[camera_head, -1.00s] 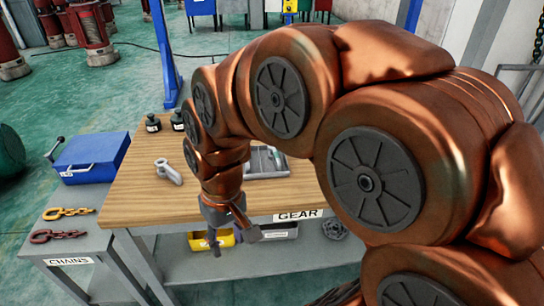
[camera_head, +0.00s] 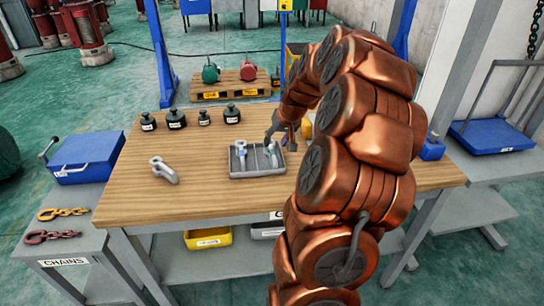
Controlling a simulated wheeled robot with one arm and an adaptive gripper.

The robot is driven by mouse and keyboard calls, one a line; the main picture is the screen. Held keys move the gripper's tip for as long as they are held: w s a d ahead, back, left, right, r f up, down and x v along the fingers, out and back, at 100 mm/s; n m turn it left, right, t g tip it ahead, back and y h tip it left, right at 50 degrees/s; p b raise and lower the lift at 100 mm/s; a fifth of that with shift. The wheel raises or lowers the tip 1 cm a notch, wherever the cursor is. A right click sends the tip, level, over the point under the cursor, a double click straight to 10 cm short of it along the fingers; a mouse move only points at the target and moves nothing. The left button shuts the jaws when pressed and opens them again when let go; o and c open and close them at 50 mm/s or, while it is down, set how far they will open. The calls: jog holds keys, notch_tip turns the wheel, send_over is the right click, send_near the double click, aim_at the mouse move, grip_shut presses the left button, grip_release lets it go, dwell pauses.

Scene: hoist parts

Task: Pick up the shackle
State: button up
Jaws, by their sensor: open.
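A grey tray (camera_head: 257,172) lies on the wooden tabletop, with two small grey metal parts in it. The left part (camera_head: 241,152) has blue on it and the right part (camera_head: 273,155) has green; they look like shackles, but they are too small to be sure. A larger loose grey metal fitting (camera_head: 163,170) lies on the wood to the left, its type unclear. My gripper (camera_head: 280,142) is open, pointing down just above the back right of the tray, near the part with green. Whether it touches that part cannot be told.
Several black weights (camera_head: 176,120) stand along the table's back left. A yellow bin (camera_head: 208,238) sits below. The front left tabletop is clear.

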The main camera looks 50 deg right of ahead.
aim_at(273, 151)
jog(key=shift+d+p+x, duration=0.2)
jog(key=shift+p+x, duration=0.5)
jog(key=shift+x, duration=1.25)
jog(key=shift+d+p+x, duration=0.15)
jog(key=shift+p+x, duration=0.55)
jog(key=shift+x, duration=1.2)
jog(key=shift+s, duration=0.15)
grip_shut()
